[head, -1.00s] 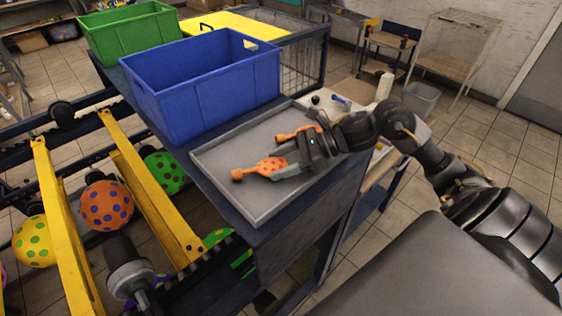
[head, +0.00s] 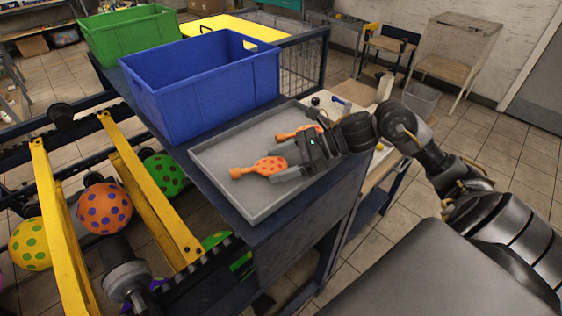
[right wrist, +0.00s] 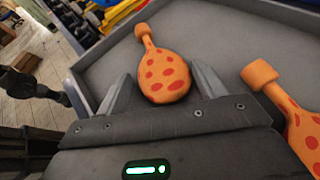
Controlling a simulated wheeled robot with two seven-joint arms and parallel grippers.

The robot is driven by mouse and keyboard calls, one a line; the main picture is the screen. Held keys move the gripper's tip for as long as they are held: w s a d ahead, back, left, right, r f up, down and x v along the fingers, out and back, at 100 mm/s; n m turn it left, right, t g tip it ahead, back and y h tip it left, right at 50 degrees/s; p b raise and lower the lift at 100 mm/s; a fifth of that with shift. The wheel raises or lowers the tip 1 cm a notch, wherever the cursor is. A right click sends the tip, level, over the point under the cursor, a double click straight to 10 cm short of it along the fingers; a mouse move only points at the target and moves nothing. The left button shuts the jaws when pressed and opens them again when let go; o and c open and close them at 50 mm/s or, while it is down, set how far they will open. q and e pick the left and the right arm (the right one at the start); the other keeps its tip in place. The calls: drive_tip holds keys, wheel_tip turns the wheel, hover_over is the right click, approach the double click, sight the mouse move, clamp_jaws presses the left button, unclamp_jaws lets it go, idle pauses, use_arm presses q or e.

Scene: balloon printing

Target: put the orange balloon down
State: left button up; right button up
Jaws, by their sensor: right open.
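An orange balloon (head: 270,164) with red spots and a plain orange neck lies in the grey tray (head: 235,205) in the head view. It also shows in the right wrist view (right wrist: 163,72), its neck pointing away from me. My right gripper (head: 277,162) is open, with one finger on each side of the balloon's round end. In the right wrist view my right gripper (right wrist: 158,80) shows gaps between both fingers and the balloon. A second orange spotted balloon (head: 287,136) lies in the tray beside my gripper, partly hidden by it. My left gripper is not in view.
A blue bin (head: 200,95) and a green bin (head: 130,38) stand behind the tray. At left, a yellow-barred frame (head: 150,190) holds several round spotted balloons, such as an orange one (head: 105,208). The tray's front left part is bare.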

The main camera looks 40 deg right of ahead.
drive_tip(key=shift+s+f, duration=0.2)
drive_tip(key=shift+f, duration=0.45)
drive_tip(key=shift+r+p, duration=0.15)
drive_tip(key=shift+p, duration=0.15)
drive_tip(key=shift+w+r+p, duration=0.1)
drive_tip(key=shift+r+p, duration=0.55)
drive_tip(key=shift+p, duration=0.35)
drive_tip(key=d+b, duration=0.1)
drive_tip(key=s+d+b, duration=0.1)
drive_tip(key=shift+d+b, duration=0.25)
drive_tip(key=shift+b, duration=0.1)
drive_tip(key=b+v, duration=0.2)
drive_tip(key=v, duration=0.2)
drive_tip(key=r+b+v, duration=0.1)
drive_tip(key=b+v, duration=0.1)
drive_tip(key=v, duration=0.2)
drive_tip(key=shift+w, duration=0.2)
drive_tip(key=shift+s+d+r, duration=0.3)
drive_tip(key=shift+d+r, duration=0.05)
drive_tip(key=shift+d, duration=0.1)
